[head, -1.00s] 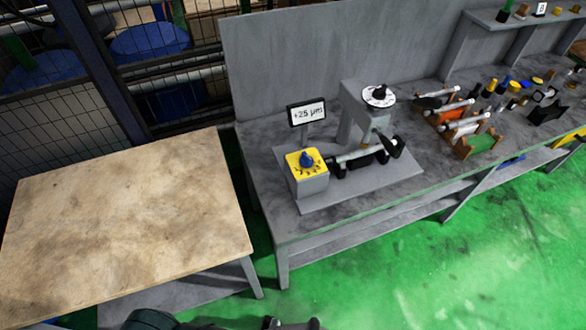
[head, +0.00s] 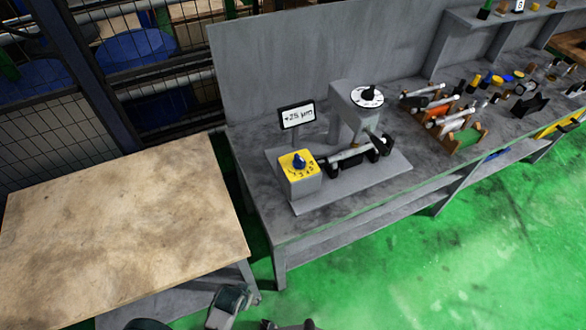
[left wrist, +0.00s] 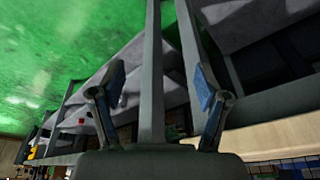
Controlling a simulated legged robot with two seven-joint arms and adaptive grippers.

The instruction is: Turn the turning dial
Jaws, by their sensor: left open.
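A grey box with a yellow top (head: 298,178) stands on the left of a grey machine base on the workbench. A blue knob (head: 299,161) sits on its yellow face, which has markings around it. Further back, a white round dial with a black knob (head: 367,95) tops a grey column. I cannot tell which is the turning dial. In the left wrist view my left gripper (left wrist: 158,88) has its two blue-padded fingers apart, with nothing between them that it holds. A grey part of my arm shows low in the head view, well below the knobs. My right gripper is not identifiable.
A small screen (head: 297,115) reading about +25 µm stands behind the yellow-topped box. A wooden-topped table (head: 120,220) is at left, with a narrow gap before the grey workbench (head: 285,235). Racks with several parts (head: 455,132) lie further right. The green floor in front is clear.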

